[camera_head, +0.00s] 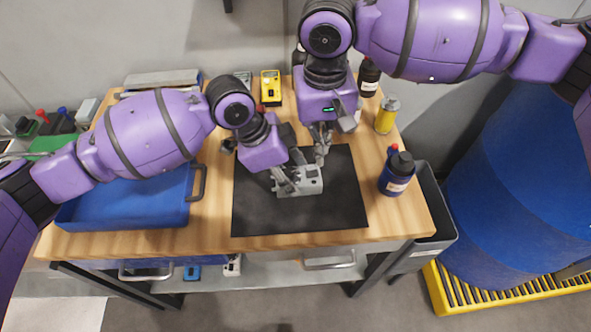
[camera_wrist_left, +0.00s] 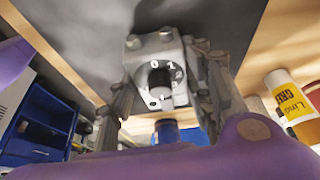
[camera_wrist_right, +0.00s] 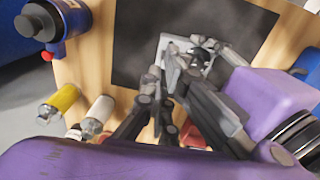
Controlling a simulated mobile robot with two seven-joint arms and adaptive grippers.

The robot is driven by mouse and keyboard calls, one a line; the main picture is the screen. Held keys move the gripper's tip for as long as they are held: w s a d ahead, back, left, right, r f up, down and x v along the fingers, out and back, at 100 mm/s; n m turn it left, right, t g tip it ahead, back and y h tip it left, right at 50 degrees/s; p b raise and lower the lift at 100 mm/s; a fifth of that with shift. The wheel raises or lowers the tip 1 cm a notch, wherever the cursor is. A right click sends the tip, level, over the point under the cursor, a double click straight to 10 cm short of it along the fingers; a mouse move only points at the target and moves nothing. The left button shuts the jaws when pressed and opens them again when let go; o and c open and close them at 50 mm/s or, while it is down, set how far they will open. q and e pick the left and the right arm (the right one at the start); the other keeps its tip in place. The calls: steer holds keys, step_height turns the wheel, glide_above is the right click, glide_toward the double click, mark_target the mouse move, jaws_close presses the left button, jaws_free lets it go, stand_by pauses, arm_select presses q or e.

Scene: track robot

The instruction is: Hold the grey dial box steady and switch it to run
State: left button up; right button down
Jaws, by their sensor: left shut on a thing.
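The grey dial box (camera_head: 312,187) stands on the black mat (camera_head: 262,215). The left wrist view shows its face (camera_wrist_left: 150,50), with a round dial marked 0, 1 and 2 and a black knob (camera_wrist_left: 159,79). I cannot tell which mark the knob points to. My left gripper (camera_head: 284,182) is shut on the box, one finger on each side. My right gripper (camera_head: 321,150) hangs just behind the box in the head view. In the right wrist view its fingertips (camera_wrist_right: 162,76) stand slightly apart, with nothing seen between them. They look clear of the knob.
A blue tray (camera_head: 130,200) lies on the left of the wooden bench. A dark blue bottle (camera_head: 397,175) and a yellow bottle (camera_head: 387,115) stand on the right. A yellow meter (camera_head: 271,88) stands at the back. The mat's front part is clear.

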mark_target(316, 173)
arm_select(q)
steer(key=shift+r, duration=0.1)
arm_select(e)
steer(key=shift+y, duration=0.3)
steer(key=shift+w+a+f, duration=0.1)
steer(key=shift+w+f, duration=0.05)
steer(key=shift+f, duration=1.35)
steer(key=shift+w+f, duration=0.15)
steer(key=shift+f, duration=1.35)
steer(key=shift+f, duration=0.2)
steer(key=shift+f, duration=0.9)
steer(key=shift+r, duration=3)
